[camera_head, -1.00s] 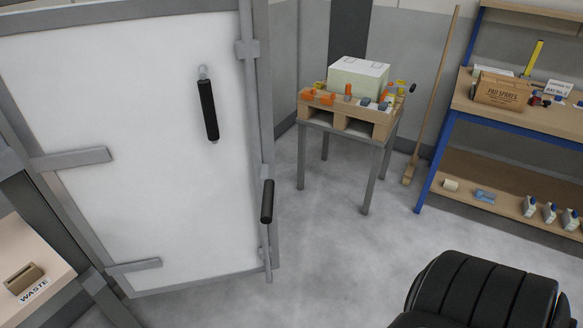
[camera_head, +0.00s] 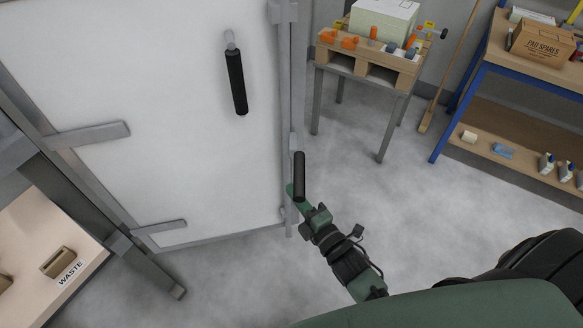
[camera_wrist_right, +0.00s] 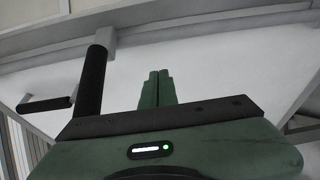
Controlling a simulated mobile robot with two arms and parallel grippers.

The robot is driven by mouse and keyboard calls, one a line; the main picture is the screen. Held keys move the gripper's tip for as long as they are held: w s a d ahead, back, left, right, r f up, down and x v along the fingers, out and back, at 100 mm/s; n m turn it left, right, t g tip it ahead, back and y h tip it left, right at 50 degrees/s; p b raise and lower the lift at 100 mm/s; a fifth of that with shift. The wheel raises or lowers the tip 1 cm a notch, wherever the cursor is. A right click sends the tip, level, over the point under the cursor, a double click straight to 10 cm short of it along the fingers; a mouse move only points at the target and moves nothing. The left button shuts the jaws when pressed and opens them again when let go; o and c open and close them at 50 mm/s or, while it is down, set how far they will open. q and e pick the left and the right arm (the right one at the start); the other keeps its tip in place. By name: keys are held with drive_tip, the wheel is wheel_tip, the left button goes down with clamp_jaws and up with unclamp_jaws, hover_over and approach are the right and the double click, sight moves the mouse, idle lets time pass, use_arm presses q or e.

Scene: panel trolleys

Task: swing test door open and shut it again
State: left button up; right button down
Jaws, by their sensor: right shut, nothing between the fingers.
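The test door (camera_head: 170,130) is a white panel in a grey frame, with strap hinges on its left. A fixed black handle (camera_head: 236,82) hangs on its face. A black lever grip (camera_head: 300,176) stands upright at the right edge, low on a grey rod. My right gripper (camera_head: 292,190) is right at this lever, partly behind it; contact is unclear. In the right wrist view its green fingers (camera_wrist_right: 157,88) are together and empty, facing the white panel. A thick black grip (camera_wrist_right: 91,85) stands just left of them, with another black grip (camera_wrist_right: 45,104) farther left. My left gripper is out of view.
A bench with a WASTE label (camera_head: 70,272) is at lower left. A small table (camera_head: 372,78) with a pallet and a box stands behind, right of the door. A blue-framed shelf (camera_head: 475,70) and a broom (camera_head: 450,75) are at right. The floor between is clear.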

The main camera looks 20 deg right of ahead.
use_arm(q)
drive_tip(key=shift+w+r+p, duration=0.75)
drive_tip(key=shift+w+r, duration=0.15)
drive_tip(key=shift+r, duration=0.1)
use_arm(e)
drive_tip(key=w+d, duration=0.1)
drive_tip(key=w, duration=0.6)
drive_tip(key=shift+d, duration=0.2)
